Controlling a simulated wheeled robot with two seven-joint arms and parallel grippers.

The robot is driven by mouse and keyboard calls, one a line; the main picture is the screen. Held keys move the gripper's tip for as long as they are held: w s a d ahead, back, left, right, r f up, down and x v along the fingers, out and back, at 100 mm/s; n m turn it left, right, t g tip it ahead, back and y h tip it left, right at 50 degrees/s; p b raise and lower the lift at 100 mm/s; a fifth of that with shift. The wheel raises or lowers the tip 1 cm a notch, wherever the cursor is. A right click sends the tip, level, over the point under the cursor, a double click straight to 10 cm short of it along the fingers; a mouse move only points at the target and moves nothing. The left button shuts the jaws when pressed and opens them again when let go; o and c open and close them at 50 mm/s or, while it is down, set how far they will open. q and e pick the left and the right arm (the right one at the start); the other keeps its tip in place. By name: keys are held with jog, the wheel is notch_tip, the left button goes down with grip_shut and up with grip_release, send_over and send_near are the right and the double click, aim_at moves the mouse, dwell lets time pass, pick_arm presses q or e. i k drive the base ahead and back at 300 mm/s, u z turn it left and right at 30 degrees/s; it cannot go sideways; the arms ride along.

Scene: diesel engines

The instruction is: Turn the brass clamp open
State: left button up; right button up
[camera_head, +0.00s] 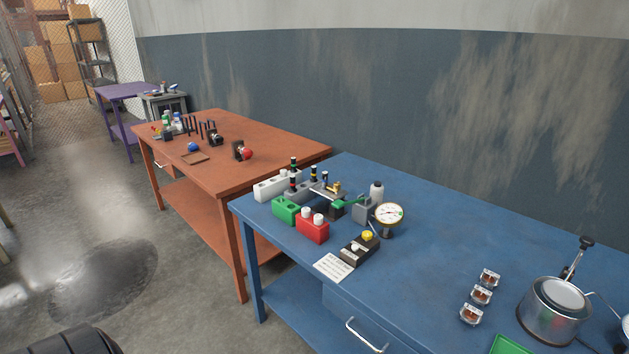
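A small brass-coloured part (337,187), which looks like the brass clamp, sits on a metal fixture (326,195) among a cluster of devices on the blue table (420,220). It is too small to tell how far it is turned. A green lever (350,202) is in front of it to the right. Neither of my grippers is in view.
Around the fixture stand a green block (286,210), a red block (313,229), a round gauge (389,215) and a black switch box (360,248). A metal pot (553,311) stands at the right. An orange table (260,145) stands behind left.

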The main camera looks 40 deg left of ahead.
aim_at(336, 187)
jog(key=u, duration=0.45)
jog(key=k, duration=0.65)
jog(key=z, duration=0.85)
jog(key=i, duration=1.15)
jog(key=u, duration=0.65)
